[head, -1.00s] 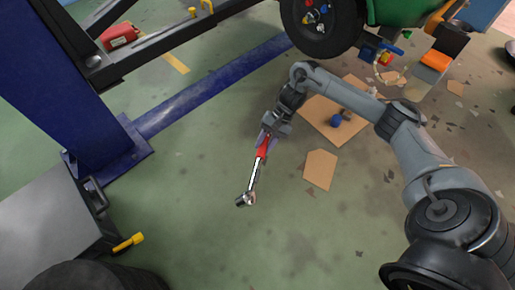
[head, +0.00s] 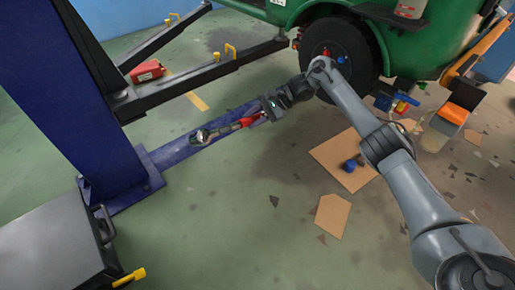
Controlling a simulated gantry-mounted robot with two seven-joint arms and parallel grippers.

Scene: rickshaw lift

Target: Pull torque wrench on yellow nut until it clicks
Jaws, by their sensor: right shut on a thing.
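My right gripper (head: 266,108) is shut on the red handle of the torque wrench (head: 225,129). The wrench points left, with its silver head (head: 201,137) at the far end, above the blue floor beam in the picture. The wheel (head: 340,50) of the green vehicle is behind and right of the gripper, apart from the wrench. A red nut (head: 326,52) and a blue nut (head: 341,60) show on its hub. I cannot make out the yellow nut; my right arm covers part of the wheel. My left gripper is not in view.
The blue lift post (head: 85,95) and its black lift arm (head: 190,78) stand at left. A grey cabinet (head: 50,235) is at lower left. A red canister (head: 147,71) lies behind the lift arm. Cardboard (head: 332,215) lies on the floor.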

